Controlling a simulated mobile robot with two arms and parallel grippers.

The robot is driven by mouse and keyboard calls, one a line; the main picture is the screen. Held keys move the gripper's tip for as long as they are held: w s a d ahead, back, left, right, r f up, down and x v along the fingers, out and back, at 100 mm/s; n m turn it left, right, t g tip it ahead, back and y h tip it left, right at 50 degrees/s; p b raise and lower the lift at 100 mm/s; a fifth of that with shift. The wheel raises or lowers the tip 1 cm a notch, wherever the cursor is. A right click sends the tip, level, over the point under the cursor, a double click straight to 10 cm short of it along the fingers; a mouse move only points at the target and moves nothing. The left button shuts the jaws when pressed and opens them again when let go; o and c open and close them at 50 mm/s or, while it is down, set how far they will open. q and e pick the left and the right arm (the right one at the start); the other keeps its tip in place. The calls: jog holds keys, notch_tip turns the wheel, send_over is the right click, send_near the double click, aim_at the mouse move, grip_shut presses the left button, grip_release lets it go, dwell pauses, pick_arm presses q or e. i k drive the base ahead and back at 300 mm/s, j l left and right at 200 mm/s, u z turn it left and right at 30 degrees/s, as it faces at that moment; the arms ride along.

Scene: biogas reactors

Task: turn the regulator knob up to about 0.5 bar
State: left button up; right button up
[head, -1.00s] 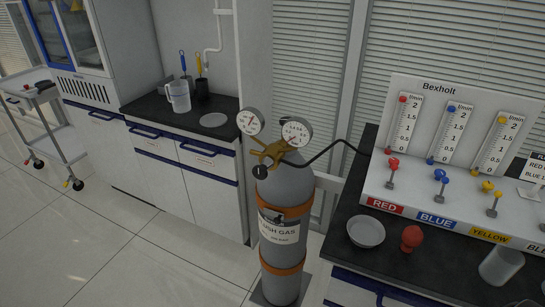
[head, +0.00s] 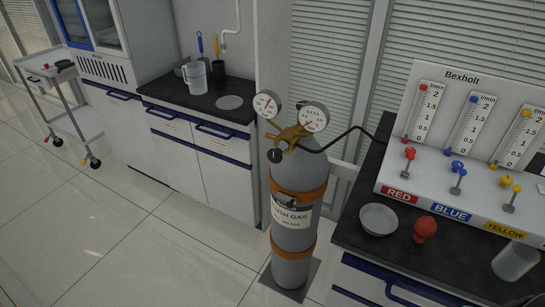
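A grey gas cylinder (head: 294,180) with orange bands and a flush gas label stands upright on a dark floor plate. On its top is a brass regulator (head: 287,134) with two round white gauges, a left gauge (head: 266,105) and a right gauge (head: 314,117). The dial readings are too small to read with certainty. A dark round knob (head: 275,155) sits at the front of the regulator. A black hose (head: 345,137) runs from it to the right. Neither of my grippers shows in the head view.
The Bexholt flowmeter panel (head: 461,75) stands on the dark-topped right bench (head: 353,243), with a metal bowl (head: 379,219), a red bulb (head: 425,229) and a beaker (head: 514,260). A left counter (head: 170,88) and a cart (head: 58,100) stand further back. The tiled floor before the cylinder is clear.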

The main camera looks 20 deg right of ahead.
aim_at(275, 156)
jog(key=i+j+z, duration=0.1)
jog(key=z, duration=0.25)
jog(key=j+z, duration=0.2)
jog(key=z, duration=0.2)
